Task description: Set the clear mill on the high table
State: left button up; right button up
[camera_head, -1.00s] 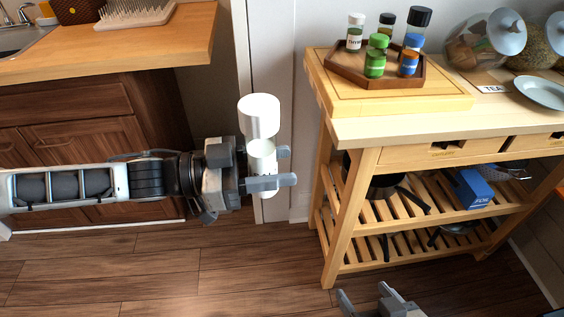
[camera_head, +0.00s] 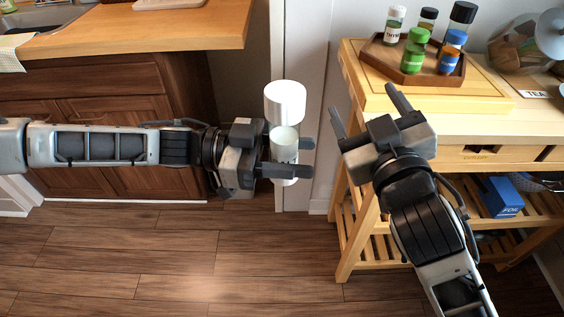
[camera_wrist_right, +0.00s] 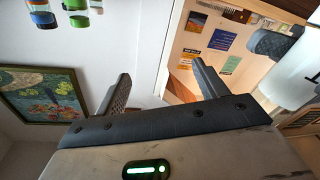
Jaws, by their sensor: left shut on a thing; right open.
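The clear mill (camera_head: 285,146) has a wide white top and a see-through body. It stands upright in the air between the counter and the wooden table. My left gripper (camera_head: 307,158) is shut around its body. The high table (camera_head: 470,125) appears to be the light wooden one with slatted shelves at the right. My right gripper (camera_head: 364,102) is open and empty, to the right of the mill, in front of the table's left end. In the right wrist view its open fingers (camera_wrist_right: 165,85) have nothing between them; a white part of the mill (camera_wrist_right: 292,75) shows at the right.
A thick board (camera_head: 400,95) on the table bears a hexagonal tray (camera_head: 385,56) with several spice jars. A tea label (camera_head: 535,94) and jars are further right. A counter (camera_head: 150,45) with a sink is at the left. Bare floor (camera_head: 190,255) lies below.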

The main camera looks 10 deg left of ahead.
jog(key=s+a+r+n+t+y, duration=0.25)
jog(key=a+r, duration=0.25)
jog(key=r, duration=0.7)
jog(key=s+a+f, duration=0.1)
jog(key=s+a, duration=0.1)
jog(key=s+a+f+m+g, duration=0.1)
jog(key=s+a+f, duration=0.1)
jog(key=s, duration=0.1)
jog(key=s+a+f+m, duration=0.1)
jog(key=s+a, duration=0.1)
jog(key=shift+s+f+g+y, duration=0.25)
jog(key=shift+s+f+g, duration=0.05)
jog(key=shift+g, duration=0.05)
pick_arm(q)
jog(key=shift+r, duration=0.1)
pick_arm(e)
jog(key=m+h, duration=0.7)
jog(key=m, duration=0.1)
send_near(280, 98)
notch_tip(280, 98, down, 2)
jog(key=w, duration=0.2)
jog(key=shift+g, duration=0.4)
jog(key=w, duration=1.1)
jog(key=shift+w+a+f, duration=0.15)
jog(key=shift+a, duration=0.25)
jog(key=shift+c, duration=0.3)
